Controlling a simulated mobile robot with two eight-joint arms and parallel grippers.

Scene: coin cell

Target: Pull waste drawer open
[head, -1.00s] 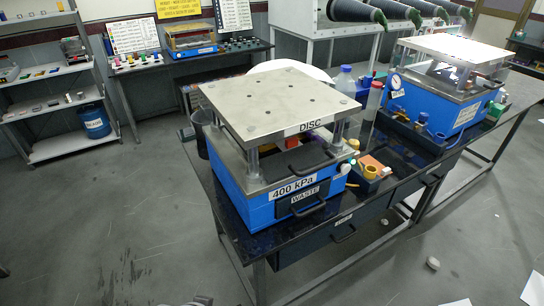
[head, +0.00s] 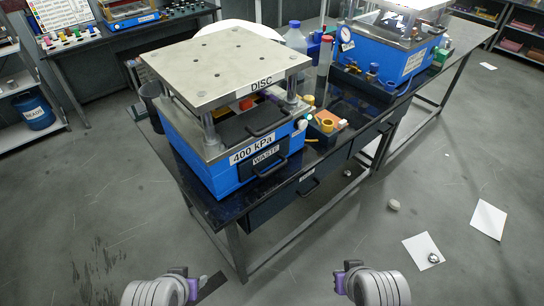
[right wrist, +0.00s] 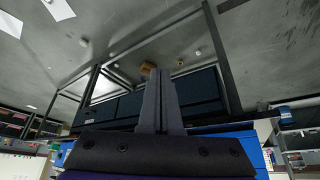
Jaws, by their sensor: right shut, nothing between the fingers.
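The waste drawer (head: 262,160) has a black front with a white WASTE label and a black bar handle (head: 271,168). It sits low in the front of the blue press marked 400 kPa and looks shut. My left gripper (head: 208,285) is at the bottom of the head view, below and in front of the bench, apart from the drawer; its jaw opening is unclear. My right gripper (head: 341,281) is at the bottom, right of the left one, also clear of the bench. In the right wrist view its fingers (right wrist: 160,98) are shut together and empty.
Above the waste drawer is a black panel with a handle (head: 268,122), under the DISC plate (head: 220,66). A dark under-bench drawer (head: 290,195) lies below. Bottles and small parts stand right of the press.

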